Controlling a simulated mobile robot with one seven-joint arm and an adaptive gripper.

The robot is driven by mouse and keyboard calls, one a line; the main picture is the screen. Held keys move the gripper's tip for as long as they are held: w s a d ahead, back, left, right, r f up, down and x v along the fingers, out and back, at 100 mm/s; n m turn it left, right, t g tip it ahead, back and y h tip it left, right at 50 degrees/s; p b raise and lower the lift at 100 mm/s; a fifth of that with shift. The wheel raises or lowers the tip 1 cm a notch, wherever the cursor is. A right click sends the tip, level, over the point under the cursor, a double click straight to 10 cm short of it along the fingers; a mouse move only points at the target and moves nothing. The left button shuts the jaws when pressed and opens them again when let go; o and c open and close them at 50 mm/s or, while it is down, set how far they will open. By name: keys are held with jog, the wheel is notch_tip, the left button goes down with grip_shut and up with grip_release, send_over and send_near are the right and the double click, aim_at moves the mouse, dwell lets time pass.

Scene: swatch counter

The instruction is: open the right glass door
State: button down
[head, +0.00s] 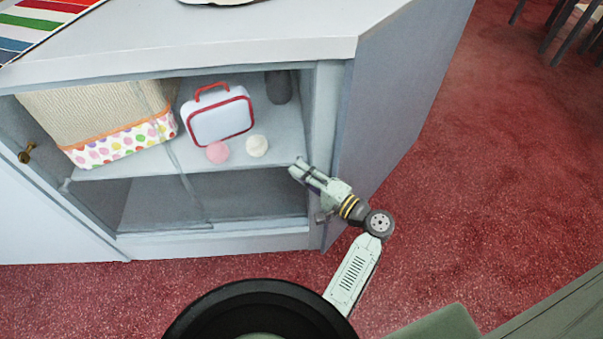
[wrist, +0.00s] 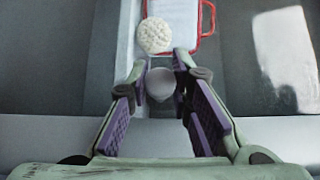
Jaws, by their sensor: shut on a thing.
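The right glass door (head: 250,194) covers the right part of the cabinet front, and I see the shelf through it. A faint upright edge near the middle of the opening marks where the panes meet or overlap. My gripper (head: 299,170) is at the right side of this door, by the cabinet's right post. In the wrist view, a pale round knob (wrist: 160,84) sits between my fingertips (wrist: 158,72), and the gripper is shut on it. In the head view my fingers hide the knob. The left glass door (head: 105,195) has a small pale knob (head: 66,185) at its left edge.
Behind the glass are a white lunch box with red trim (head: 219,119), a pink ball (head: 217,152), a cream ball (head: 257,146), a dotted basket (head: 110,125) and a dark cylinder (head: 279,87). The countertop (head: 270,30) overhangs. Red carpet (head: 490,190) lies open to the right.

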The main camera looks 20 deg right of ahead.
jog(key=w+a, duration=0.2)
jog(key=a, duration=0.7)
jog(key=w+a, duration=0.3)
jog(key=a, duration=0.6)
jog(key=w+a+p, duration=0.1)
jog(key=w+a, duration=0.1)
jog(key=a, duration=0.7)
jog(key=shift+w+a, duration=0.1)
jog(key=shift+w, duration=0.25)
jog(key=c, duration=1.4)
grip_release()
